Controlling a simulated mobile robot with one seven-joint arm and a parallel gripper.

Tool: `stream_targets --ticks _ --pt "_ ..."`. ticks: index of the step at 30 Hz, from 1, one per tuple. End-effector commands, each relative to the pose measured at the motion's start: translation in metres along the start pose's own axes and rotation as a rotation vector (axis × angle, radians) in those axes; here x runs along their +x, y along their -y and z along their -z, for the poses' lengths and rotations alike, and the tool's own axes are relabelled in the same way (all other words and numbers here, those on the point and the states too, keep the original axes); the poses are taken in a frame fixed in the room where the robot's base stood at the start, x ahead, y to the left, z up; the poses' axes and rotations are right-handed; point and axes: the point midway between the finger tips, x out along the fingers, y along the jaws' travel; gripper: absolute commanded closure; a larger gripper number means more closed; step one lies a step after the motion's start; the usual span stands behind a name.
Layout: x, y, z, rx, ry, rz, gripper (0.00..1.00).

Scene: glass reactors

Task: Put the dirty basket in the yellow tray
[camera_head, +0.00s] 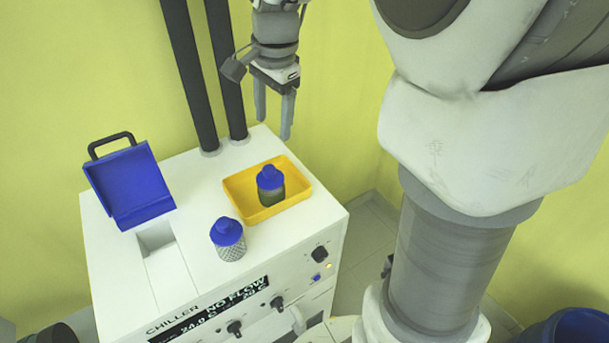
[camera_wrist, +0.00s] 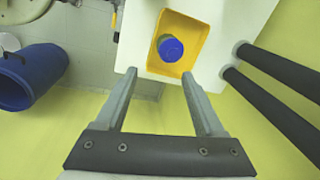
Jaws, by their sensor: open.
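The yellow tray (camera_head: 245,208) sits on the white chiller top near its right edge. A blue-capped basket with a dark, greenish body (camera_head: 271,187) stands upright inside it; this looks like the dirty basket. A second blue-capped basket (camera_head: 228,240), with a clean pale mesh body, stands on the chiller to the left of the tray. My gripper (camera_head: 273,118) is open and empty, above and behind the tray. In the wrist view, the open fingers (camera_wrist: 163,88) point toward the tray (camera_wrist: 196,28), and the blue cap of the basket in it (camera_wrist: 170,48) lies just beyond them.
The chiller (camera_head: 190,285) has an open blue lid (camera_head: 130,185) with a black handle beside a square opening (camera_head: 155,237). Two dark vertical pipes (camera_head: 200,80) rise at its back, close to my gripper. A blue barrel (camera_wrist: 30,75) stands on the floor.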

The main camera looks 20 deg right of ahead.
Motion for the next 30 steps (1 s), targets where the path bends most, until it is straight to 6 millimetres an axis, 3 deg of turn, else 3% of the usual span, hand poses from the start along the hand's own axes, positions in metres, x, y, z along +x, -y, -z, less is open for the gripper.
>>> stream_targets --ticks 3,9,18,24,30 --pt "-0.022 -0.031 -0.015 -0.195 -0.024 0.062 0.29" --pt "-0.042 -0.082 -0.042 -0.541 -0.104 0.139 0.29" --pt "-0.041 -0.150 -0.073 -0.999 -0.275 0.176 0.29" --pt "-0.035 -0.168 -0.081 -1.140 -0.338 0.166 0.29" --pt "-0.034 -0.170 -0.082 -1.158 -0.343 0.163 0.29"
